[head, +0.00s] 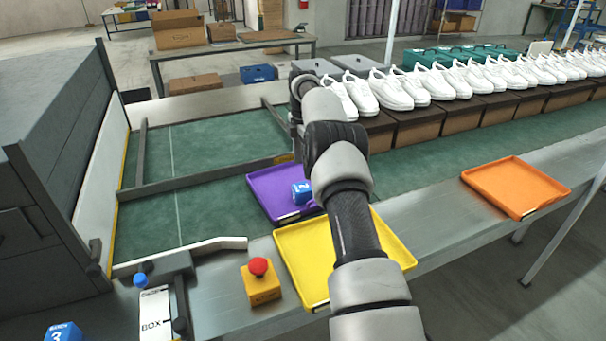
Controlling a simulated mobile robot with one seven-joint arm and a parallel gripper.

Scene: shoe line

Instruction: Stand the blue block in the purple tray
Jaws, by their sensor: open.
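A blue block (299,190) with a white mark on its face is in the purple tray (262,183), near the tray's right part. My arm covers its right side, so I cannot tell whether it stands flat on the tray floor. My gripper (298,150) hangs down behind my arm, just above and behind the block. It is open; its fingertips are mostly hidden. Another blue block (63,332), marked 3, is at the bottom left corner, cut by the picture edge.
A yellow tray (295,262) lies in front of the purple one, partly under my arm. An orange tray (515,186) is at the right. A red-button box (261,282) stands at the front. White shoes (440,82) on brown boxes line the green belt behind.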

